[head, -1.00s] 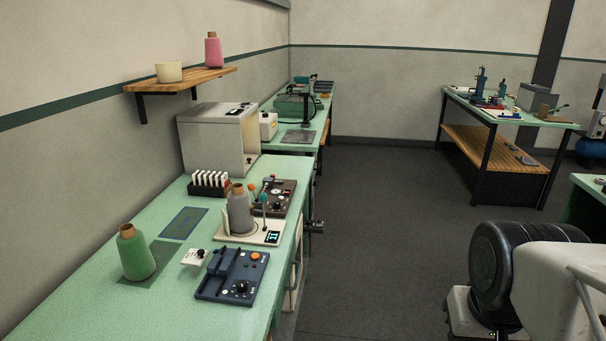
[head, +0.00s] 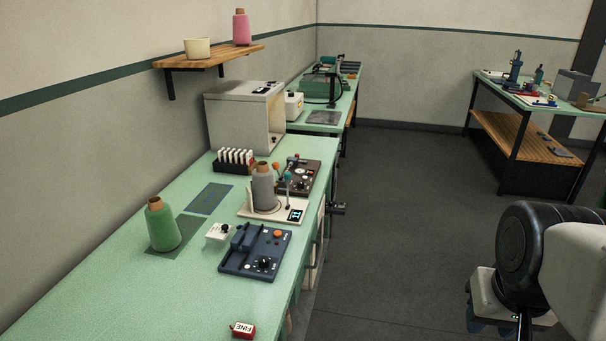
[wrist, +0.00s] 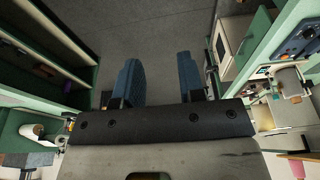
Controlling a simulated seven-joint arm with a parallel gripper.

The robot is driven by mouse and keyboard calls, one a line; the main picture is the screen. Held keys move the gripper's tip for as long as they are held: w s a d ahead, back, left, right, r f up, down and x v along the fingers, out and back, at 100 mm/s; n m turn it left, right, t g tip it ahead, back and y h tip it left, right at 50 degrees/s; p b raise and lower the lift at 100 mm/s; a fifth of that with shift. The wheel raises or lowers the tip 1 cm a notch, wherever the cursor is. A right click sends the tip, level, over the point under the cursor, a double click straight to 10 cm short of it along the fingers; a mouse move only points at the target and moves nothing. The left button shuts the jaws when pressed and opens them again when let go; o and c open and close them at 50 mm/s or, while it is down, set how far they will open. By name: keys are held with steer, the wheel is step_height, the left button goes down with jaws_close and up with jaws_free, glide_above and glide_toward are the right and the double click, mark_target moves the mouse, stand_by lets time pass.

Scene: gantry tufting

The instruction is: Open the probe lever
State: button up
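A cream device with a lit display (head: 296,214) stands on the green bench and bears a grey yarn cone (head: 264,190). A thin lever with a teal knob (head: 287,177) stands upright beside the cone; it looks like the probe lever. Its exact angle is hard to tell. The device and cone also show at the right of the wrist view (wrist: 287,76). My gripper (wrist: 157,64) is open and empty, its two blue fingers spread above the floor, away from the bench. In the head view only my arm shows, at lower right; the fingertips are not clear there.
The bench (head: 190,290) also holds a blue device (head: 250,262), a small white box (head: 219,232), a green cone (head: 162,226), a dark device with levers (head: 302,178), a rack (head: 234,160) and a red FINE box (head: 243,329). Open floor (head: 400,210) lies right of the bench.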

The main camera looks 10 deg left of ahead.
steer(key=w+a+r, duration=0.3)
steer(key=w, duration=0.5)
steer(key=w+a+r, duration=0.3)
steer(key=w, duration=0.5)
steer(key=n+g, duration=0.2)
steer(key=g, duration=0.1)
glide_above(287, 177)
steer(key=w, duration=0.1)
steer(key=f, duration=1.1)
steer(key=shift+d+f, duration=0.15)
steer(key=shift+d, duration=0.15)
steer(key=shift+w+a+f, duration=0.2)
steer(key=shift+a, duration=0.15)
steer(key=shift+f, duration=0.1)
steer(key=shift+f, duration=3.8)
jaws_close()
